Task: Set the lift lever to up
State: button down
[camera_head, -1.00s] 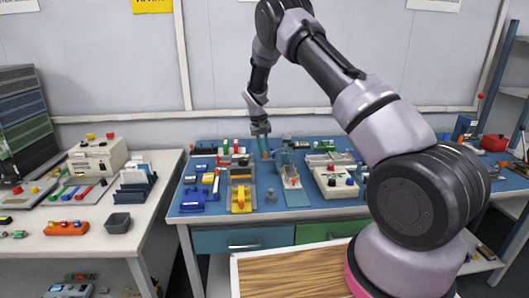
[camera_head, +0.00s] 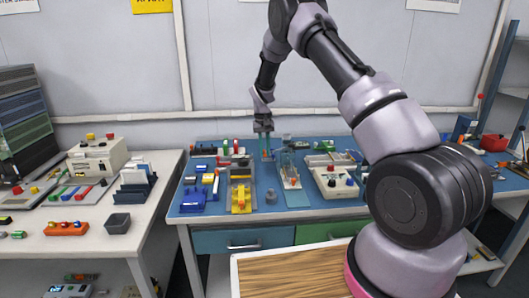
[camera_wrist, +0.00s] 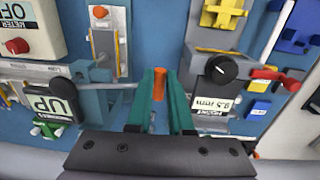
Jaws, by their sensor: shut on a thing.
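My gripper (camera_wrist: 160,100) has two teal fingers shut on an orange handle (camera_wrist: 159,84). A thin grey rod (camera_wrist: 122,86) runs from the handle's side toward a grey unit at left, which carries a display (camera_wrist: 48,105) reading "UP". The rod and handle look like the lift lever; how they join is partly hidden by the left finger. In the head view, my gripper (camera_head: 266,150) is over the back middle of the blue bench, and the lever is too small to make out clearly.
A grey unit with a black knob (camera_wrist: 221,68) and a lit display stands close to the right. A cream box with a red knob (camera_wrist: 17,46) is at upper left. The blue bench (camera_head: 262,213) has a bare strip along its front.

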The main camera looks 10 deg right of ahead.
jog(key=r+y, duration=0.1)
jog(key=d+r+y, duration=0.1)
jog(key=y, duration=0.1)
jog(key=shift+d+r+y, duration=0.2)
jog(key=shift+r+y, duration=0.35)
jog(key=shift+y, duration=0.4)
jog(key=shift+d+r+y, duration=0.2)
jog(key=shift+r+y, duration=0.35)
jog(key=shift+y, duration=0.4)
jog(key=c, duration=0.8)
grip_release()
jog(key=v, duration=1.1)
jog(key=shift+s, duration=0.25)
